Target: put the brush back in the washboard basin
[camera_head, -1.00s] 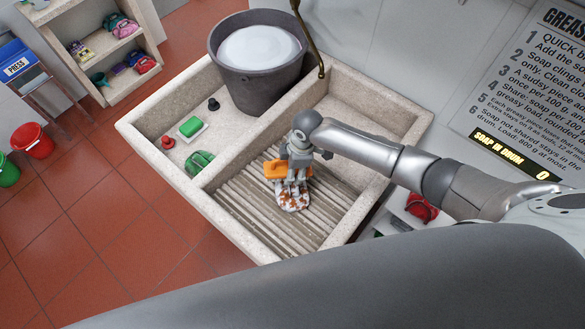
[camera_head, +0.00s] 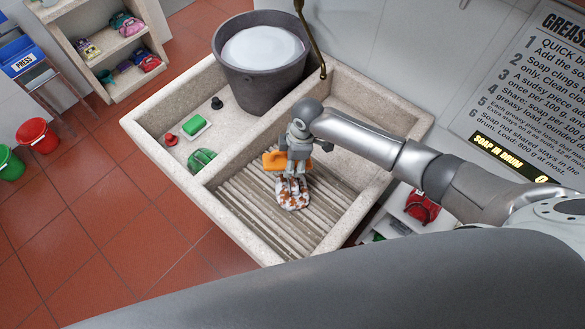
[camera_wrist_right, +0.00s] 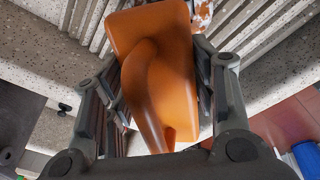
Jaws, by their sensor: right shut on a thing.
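The brush (camera_head: 274,160) shows as an orange block over the ribbed washboard side of the stone basin (camera_head: 240,222). My right gripper (camera_head: 297,168) is shut on it. In the right wrist view the orange brush (camera_wrist_right: 160,75) fills the space between the two fingers (camera_wrist_right: 158,95). Its bristles are not visible. A white cloth with brown stains (camera_head: 292,193) lies on the ribs just in front of the gripper, and a bit of it shows at the top of the wrist view. I cannot tell whether brush and cloth touch. My left gripper is out of view.
A grey bucket (camera_head: 248,82) of whitish liquid stands in the left compartment, with green soap (camera_head: 195,126), a green ribbed item (camera_head: 202,160) and small red and black knobs. A stone divider (camera_head: 240,153) separates the compartments. A tap (camera_head: 318,48) hangs beside the bucket.

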